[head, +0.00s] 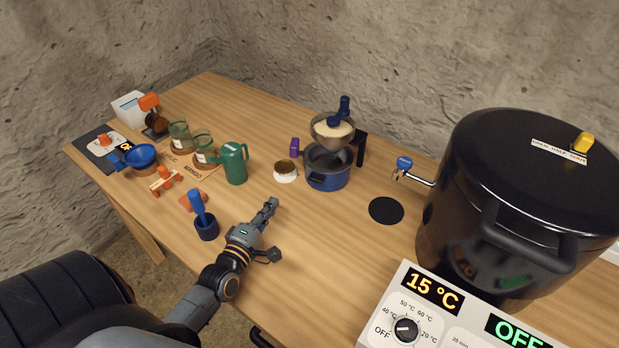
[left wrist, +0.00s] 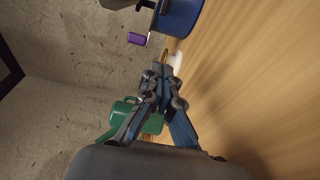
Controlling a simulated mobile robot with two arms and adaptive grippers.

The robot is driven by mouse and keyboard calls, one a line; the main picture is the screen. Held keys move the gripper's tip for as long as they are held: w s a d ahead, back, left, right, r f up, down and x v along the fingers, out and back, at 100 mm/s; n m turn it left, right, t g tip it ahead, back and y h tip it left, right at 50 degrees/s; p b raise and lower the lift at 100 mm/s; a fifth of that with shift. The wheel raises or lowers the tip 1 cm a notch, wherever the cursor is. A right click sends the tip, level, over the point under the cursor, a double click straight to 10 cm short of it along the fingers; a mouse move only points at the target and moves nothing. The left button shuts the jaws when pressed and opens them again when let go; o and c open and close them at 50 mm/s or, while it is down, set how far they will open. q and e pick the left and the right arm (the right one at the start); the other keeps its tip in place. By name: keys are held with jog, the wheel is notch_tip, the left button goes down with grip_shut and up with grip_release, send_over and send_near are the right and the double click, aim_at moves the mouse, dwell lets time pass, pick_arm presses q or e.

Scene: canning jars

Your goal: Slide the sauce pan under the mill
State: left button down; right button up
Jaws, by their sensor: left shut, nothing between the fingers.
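The blue sauce pan (head: 327,180) stands on the wooden table near the back wall, and its side also shows at the top of the left wrist view (left wrist: 180,17). The mill (head: 333,131) is a metal bowl with pale contents and a blue knob, held above the pan by a dark stand. In the head view the pan sits below the bowl; how well they line up is hard to tell. My left gripper (head: 270,206) is shut and empty, in front and to the left of the pan, apart from it. My right gripper is not in view.
A small white cup (head: 285,172) stands just left of the pan, and a green jug (head: 234,164) farther left. A blue pestle in a dark holder (head: 206,226) is left of my gripper. A large black pot (head: 520,190) fills the right. The front middle of the table is clear.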

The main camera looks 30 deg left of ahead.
pick_arm(q)
jog(key=shift+w+a, duration=0.1)
send_near(307, 168)
jog(key=a, duration=0.1)
jog(key=s+a+p, duration=0.1)
jog(key=shift+s+a+r, duration=0.1)
jog(key=shift+s+a, duration=0.2)
jog(key=shift+a, duration=0.1)
jog(key=w, duration=0.5)
jog(key=shift+a, duration=0.1)
jog(key=shift+w+d+p, duration=0.5)
jog(key=shift+w+d, duration=0.25)
jog(key=shift+w, duration=0.1)
jog(key=shift+w+d, duration=0.4)
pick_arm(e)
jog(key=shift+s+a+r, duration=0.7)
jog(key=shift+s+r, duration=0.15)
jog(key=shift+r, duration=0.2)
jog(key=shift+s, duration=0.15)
